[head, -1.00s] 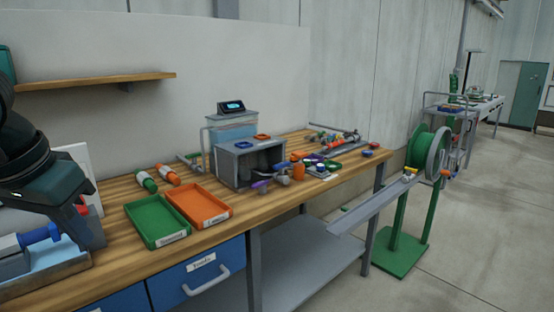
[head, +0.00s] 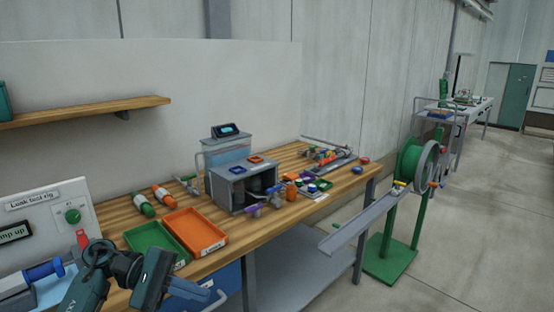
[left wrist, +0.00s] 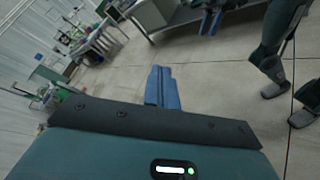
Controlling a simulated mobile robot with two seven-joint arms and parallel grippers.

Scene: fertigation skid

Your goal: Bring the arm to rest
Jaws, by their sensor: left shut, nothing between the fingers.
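My left gripper (head: 205,294) is low at the left of the head view, in front of the workbench and its blue drawer front. Its fingers are together with nothing between them. In the left wrist view its blue fingers (left wrist: 162,88) also show shut and empty, with bare concrete floor beyond them. A blue two-part shape under a teal body at the top of the left wrist view (left wrist: 210,22) looks like my right gripper; it is too small to tell open from shut. The right arm does not show in the head view.
The wooden workbench (head: 118,216) holds a green tray (head: 150,240), an orange tray (head: 195,232), a grey box (head: 228,185) and a leak test rig (head: 45,220). A green reel stand (head: 388,262) with a grey chute (head: 362,219) stands right. Floor at far right is clear.

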